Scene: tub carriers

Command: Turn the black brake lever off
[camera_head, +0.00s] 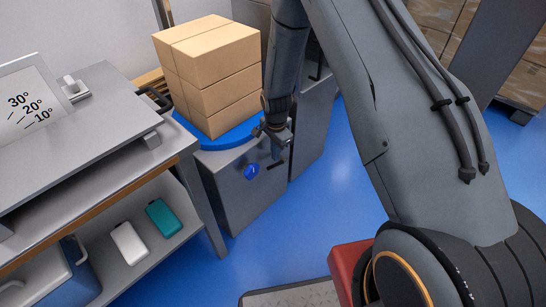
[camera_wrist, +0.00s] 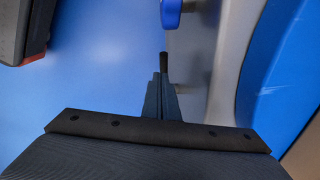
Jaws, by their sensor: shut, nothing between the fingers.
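My gripper (camera_head: 279,148) is shut and empty, pointing down in front of the grey cabinet (camera_head: 235,200). A small dark piece (camera_head: 276,164), perhaps the black brake lever, shows on the cabinet front just below the fingertips. In the wrist view a short black piece (camera_wrist: 164,62) stands just beyond my shut fingers (camera_wrist: 163,90); I cannot tell whether it is the lever or whether they touch. A blue knob (camera_head: 251,171) is on the cabinet front to the left of my gripper; a blue piece (camera_wrist: 171,6) shows at the top of the wrist view.
Stacked brown boxes (camera_head: 210,75) rest on a blue round plate (camera_head: 222,139) on the cabinet, close to my arm. A grey workbench (camera_head: 75,140) stands to the left, with a white and a teal case on its shelf. The blue floor (camera_head: 330,205) to the right is clear.

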